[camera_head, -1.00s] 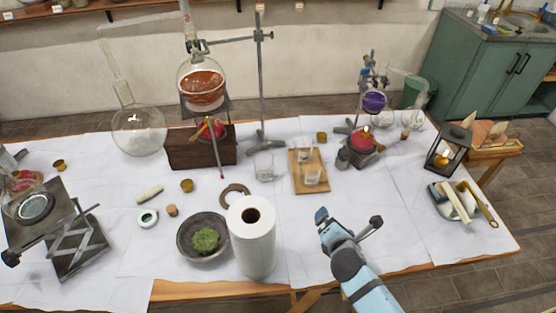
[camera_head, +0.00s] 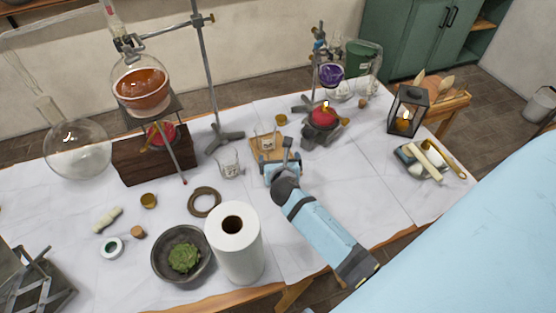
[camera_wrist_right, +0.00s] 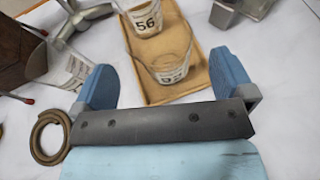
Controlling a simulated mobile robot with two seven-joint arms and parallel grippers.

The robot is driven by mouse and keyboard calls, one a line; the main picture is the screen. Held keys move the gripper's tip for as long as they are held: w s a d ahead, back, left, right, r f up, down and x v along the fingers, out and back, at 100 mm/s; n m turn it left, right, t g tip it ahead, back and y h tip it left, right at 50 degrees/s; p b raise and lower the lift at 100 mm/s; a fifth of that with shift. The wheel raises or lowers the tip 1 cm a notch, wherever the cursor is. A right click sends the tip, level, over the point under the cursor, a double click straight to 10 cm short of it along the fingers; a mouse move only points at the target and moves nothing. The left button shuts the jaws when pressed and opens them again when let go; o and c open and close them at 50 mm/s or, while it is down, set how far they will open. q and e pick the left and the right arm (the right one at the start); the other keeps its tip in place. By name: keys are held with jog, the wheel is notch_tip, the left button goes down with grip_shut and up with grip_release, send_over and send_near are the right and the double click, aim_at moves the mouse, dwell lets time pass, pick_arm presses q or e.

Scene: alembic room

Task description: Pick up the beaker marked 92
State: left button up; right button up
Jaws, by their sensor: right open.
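The glass beaker marked 92 (camera_wrist_right: 172,62) stands on the wooden board (camera_wrist_right: 195,90) in the right wrist view. My right gripper (camera_wrist_right: 163,66) is open, with one blue finger on each side of this beaker in the picture and gaps between. I cannot tell how far the fingers reach around it. In the head view my right gripper (camera_head: 282,170) is over the near end of the board (camera_head: 257,152) and largely hides this beaker. A second beaker, marked 56 (camera_wrist_right: 146,18), stands behind it on the board. My left gripper is not in view.
Another beaker (camera_head: 229,164) stands left of the board, near a stand's foot (camera_head: 219,138). A paper roll (camera_head: 236,245), a cork ring (camera_head: 204,201) and a bowl (camera_head: 167,268) are nearer. A burner (camera_head: 322,118) stands to the right.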

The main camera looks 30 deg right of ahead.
aim_at(277, 147)
jog(key=x, duration=0.5)
jog(key=shift+w+d+f, duration=0.1)
jog(key=shift+f, duration=0.15)
jog(key=c, duration=1)
